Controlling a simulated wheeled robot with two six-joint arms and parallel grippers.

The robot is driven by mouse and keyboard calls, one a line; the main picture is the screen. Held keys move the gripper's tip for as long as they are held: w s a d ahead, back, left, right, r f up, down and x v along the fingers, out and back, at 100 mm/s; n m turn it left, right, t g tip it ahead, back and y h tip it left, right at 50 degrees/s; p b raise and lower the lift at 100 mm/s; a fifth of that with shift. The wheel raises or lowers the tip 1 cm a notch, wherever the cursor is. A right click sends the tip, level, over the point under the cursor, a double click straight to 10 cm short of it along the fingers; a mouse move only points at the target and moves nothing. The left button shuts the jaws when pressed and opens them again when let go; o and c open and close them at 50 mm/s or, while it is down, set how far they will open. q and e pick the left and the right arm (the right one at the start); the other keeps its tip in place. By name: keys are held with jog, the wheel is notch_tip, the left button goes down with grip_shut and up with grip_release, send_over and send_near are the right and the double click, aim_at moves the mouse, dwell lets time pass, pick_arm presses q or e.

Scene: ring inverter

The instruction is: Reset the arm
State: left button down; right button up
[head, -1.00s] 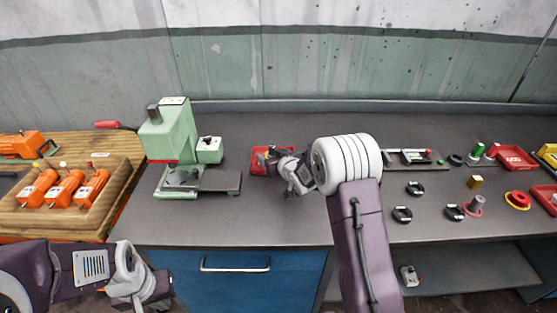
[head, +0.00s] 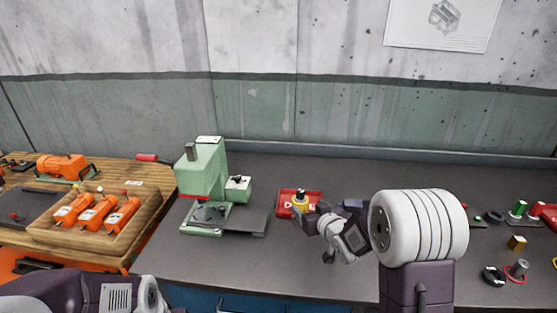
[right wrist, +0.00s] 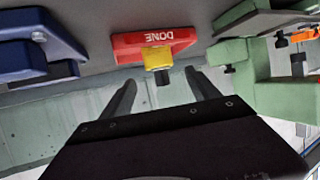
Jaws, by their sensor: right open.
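My right arm comes in from the lower right of the head view. Its gripper (head: 312,222) is open and empty, just in front of and to the right of the red DONE tray (head: 285,207). A yellow part with a dark top (head: 300,203) is in the tray. In the right wrist view, the two open fingers (right wrist: 160,92) point toward the tray (right wrist: 128,46) and the yellow part (right wrist: 157,59), with nothing between them. My left arm shows at the bottom left of the head view; its gripper is out of the frame.
A green press-like machine (head: 205,170) stands left of the tray. A wooden tray (head: 50,235) with several orange units lies further left. At the right are a yellow block (head: 516,243), a black ring-like piece (head: 493,276) and other small parts. The bench front-centre is clear.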

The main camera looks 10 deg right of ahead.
jog(key=s+a+r+g+p, duration=0.1)
jog(key=s+a+r+p, duration=0.2)
jog(key=s+r+p, duration=0.4)
jog(key=s+f+g, duration=0.4)
jog(key=s+g, duration=0.1)
jog(key=s, duration=0.5)
jog(key=s+f+m+g+h, duration=0.1)
jog(key=s+f+g, duration=0.4)
jog(key=s, duration=0.6)
jog(key=shift+d+f+m+g, duration=0.3)
jog(key=shift+g, duration=0.3)
